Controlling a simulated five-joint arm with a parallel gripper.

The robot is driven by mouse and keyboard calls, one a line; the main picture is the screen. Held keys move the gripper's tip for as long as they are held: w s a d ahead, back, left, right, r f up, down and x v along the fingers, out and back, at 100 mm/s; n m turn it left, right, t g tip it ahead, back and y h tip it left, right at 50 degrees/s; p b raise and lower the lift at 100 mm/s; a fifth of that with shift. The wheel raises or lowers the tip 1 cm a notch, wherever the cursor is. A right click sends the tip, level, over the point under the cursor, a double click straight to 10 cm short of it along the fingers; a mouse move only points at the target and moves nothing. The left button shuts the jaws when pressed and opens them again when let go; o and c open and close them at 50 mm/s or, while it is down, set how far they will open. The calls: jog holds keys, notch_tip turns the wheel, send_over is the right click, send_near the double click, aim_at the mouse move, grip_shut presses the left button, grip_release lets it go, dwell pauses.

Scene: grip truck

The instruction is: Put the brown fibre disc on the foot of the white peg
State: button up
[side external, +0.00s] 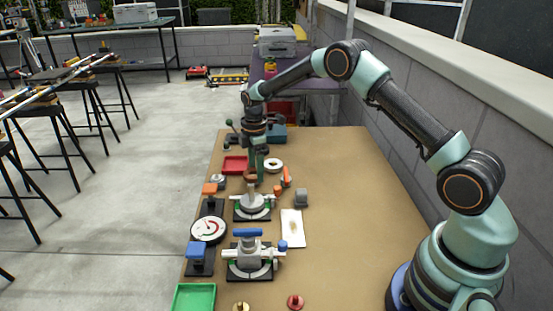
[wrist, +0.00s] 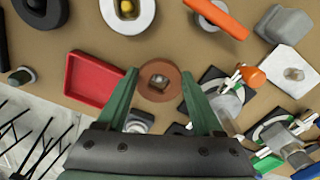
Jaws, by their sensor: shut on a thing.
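My gripper (side external: 257,172) hangs above the far half of the brown table. It is shut on the brown fibre disc (side external: 249,176), gripping its edges from both sides. In the wrist view the disc (wrist: 146,86) lies flat between the green fingertips (wrist: 160,76), and something greyish shows in its centre hole. The disc looks raised and apart from the foot. Contact with the peg's top is unclear.
A red tray (side external: 235,165) lies left of the gripper, and a white ring (side external: 273,161) lies behind it. An orange piece (side external: 286,174), a grey block (side external: 301,197) and a white plate (side external: 292,238) are to the right. A blue-handled clamp (side external: 248,233) stands nearer. The table's right side is clear.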

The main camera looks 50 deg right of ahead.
jog(key=shift+f, duration=0.8)
dwell(1.1)
jog(key=o, duration=1.4)
jog(key=shift+c, duration=0.2)
notch_tip(320, 180, up, 8)
jog(key=shift+f, duration=0.25)
